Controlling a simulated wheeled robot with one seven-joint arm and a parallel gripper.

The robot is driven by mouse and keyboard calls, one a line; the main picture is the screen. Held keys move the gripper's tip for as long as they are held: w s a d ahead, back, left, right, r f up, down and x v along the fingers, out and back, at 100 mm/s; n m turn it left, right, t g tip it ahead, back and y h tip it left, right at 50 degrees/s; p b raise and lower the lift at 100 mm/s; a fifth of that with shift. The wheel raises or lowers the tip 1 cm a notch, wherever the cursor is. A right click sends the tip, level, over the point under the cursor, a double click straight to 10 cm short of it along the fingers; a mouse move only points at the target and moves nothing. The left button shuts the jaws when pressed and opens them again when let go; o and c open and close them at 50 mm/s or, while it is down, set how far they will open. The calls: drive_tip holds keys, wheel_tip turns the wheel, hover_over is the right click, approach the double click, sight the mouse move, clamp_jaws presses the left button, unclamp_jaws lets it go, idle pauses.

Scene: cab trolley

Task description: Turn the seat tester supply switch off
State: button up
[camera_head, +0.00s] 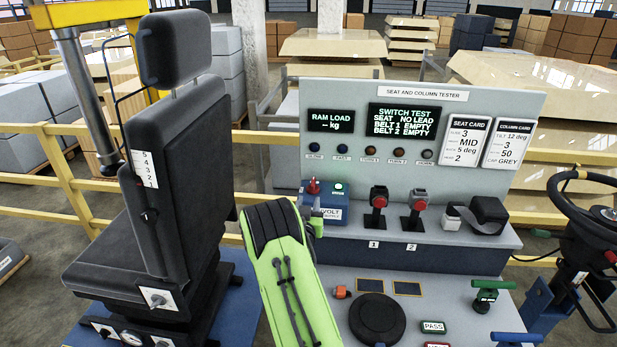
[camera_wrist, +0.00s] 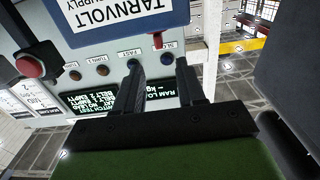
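The blue supply box (camera_head: 330,211) stands at the left end of the tester's shelf, with a red switch (camera_head: 313,186) and a lit green lamp (camera_head: 338,187) on top. My green arm link covers part of its lower left. In the wrist view the box (camera_wrist: 125,14) reads TARNVOLT SUPPLY upside down, and the red switch (camera_wrist: 157,41) sticks out at its edge. My gripper (camera_wrist: 157,64) is open and empty, its two dark fingers pointing toward the switch, which lies beyond the gap between their tips. I cannot tell whether they touch it. In the head view the fingers are mostly hidden.
The tester panel (camera_head: 520,105) rises behind the box with displays and a row of buttons. Two red-buttoned buckle stands (camera_head: 378,205) and a black belt reel (camera_head: 488,213) stand right of the box. A black seat (camera_head: 185,150) stands close on the left.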

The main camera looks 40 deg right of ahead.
sight(312, 187)
drive_tip(key=p+x, duration=0.3)
drive_tip(key=x, duration=0.6)
drive_tip(key=shift+d, duration=0.2)
clamp_jaws()
